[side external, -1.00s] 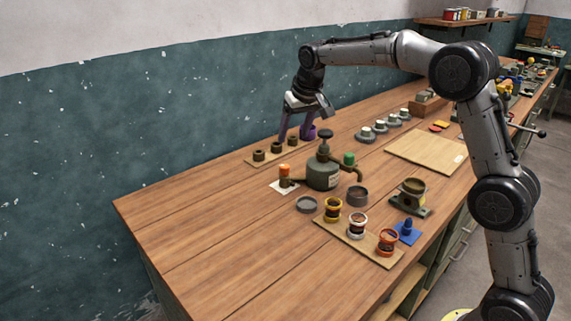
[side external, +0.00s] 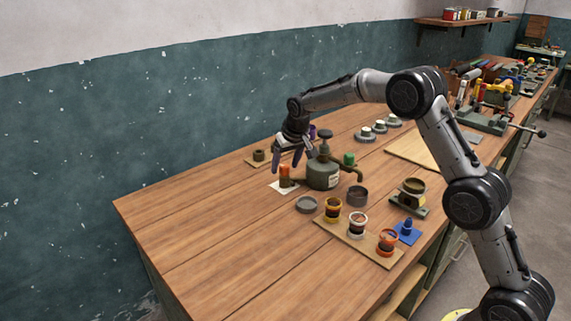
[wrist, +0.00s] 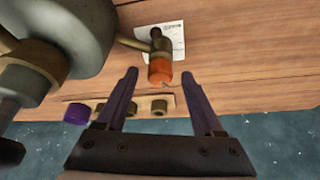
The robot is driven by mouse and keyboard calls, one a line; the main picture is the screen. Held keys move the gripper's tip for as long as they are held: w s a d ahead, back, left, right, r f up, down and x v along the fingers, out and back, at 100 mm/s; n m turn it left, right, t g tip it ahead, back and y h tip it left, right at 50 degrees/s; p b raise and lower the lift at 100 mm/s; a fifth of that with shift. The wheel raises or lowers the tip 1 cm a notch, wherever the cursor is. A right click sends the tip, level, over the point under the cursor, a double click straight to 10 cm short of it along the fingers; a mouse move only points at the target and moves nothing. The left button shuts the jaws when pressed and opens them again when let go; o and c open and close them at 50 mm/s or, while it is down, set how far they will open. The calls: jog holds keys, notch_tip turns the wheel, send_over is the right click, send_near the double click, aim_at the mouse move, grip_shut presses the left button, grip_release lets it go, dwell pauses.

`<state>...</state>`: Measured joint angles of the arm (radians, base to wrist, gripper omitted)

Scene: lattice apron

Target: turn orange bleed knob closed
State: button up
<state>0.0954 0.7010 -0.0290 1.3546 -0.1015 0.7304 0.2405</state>
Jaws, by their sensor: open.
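The orange bleed knob (side external: 284,170) stands on a side pipe at the left of the green-grey pot (side external: 323,175). In the wrist view the orange knob (wrist: 160,70) shows just beyond and between my fingertips, apart from both. My gripper (side external: 288,163) is open and empty, its fingers pointing down close behind the knob; the wrist view shows the two purple fingers (wrist: 160,78) spread wide. A white printed card (wrist: 166,40) lies under the knob. In the side view the gripper hides part of the area behind the pot.
A green knob (side external: 349,159) sits on the pot's other pipe. A wooden strip with dark rings and a purple ring (wrist: 76,113) lies behind. A grey dish (side external: 307,204) and a board with colored jars (side external: 357,225) stand in front. The bench's left end is clear.

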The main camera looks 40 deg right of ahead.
grip_shut()
dwell(0.3)
jog(key=shift+w+a+m+g+h, duration=0.1)
jog(key=shift+m+g+h, duration=0.3)
jog(key=shift+m, duration=1)
jog(key=shift+a+m+g+h, duration=0.15)
jog(key=shift+m+h, duration=0.35)
jog(key=shift+m, duration=0.9)
jog(key=shift+d, duration=0.1)
grip_release()
